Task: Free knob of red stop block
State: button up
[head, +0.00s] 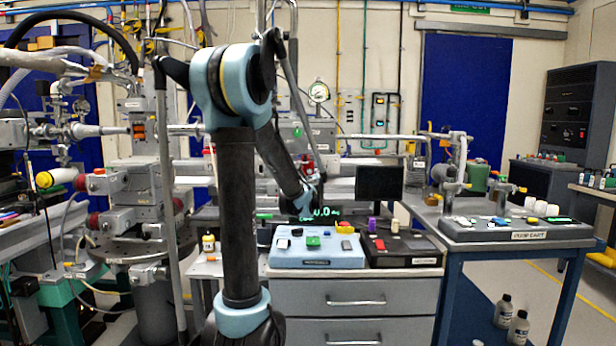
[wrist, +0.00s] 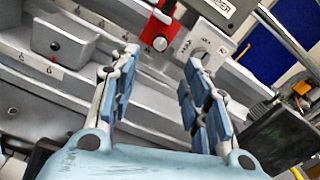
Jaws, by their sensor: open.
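The red stop block (wrist: 157,34) is at the top of the wrist view, on a grey rail.
A white block with a round dial (wrist: 202,47) stands just right of the red block. A grey block with a dark knob (wrist: 62,40) is on the rail at left. A dark monitor (head: 379,183) stands behind the blue control box (head: 318,260). A cart (head: 515,232) stands at right.

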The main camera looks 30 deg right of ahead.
aim_at(310, 172)
jog(key=x, duration=1.2)
grip_shut()
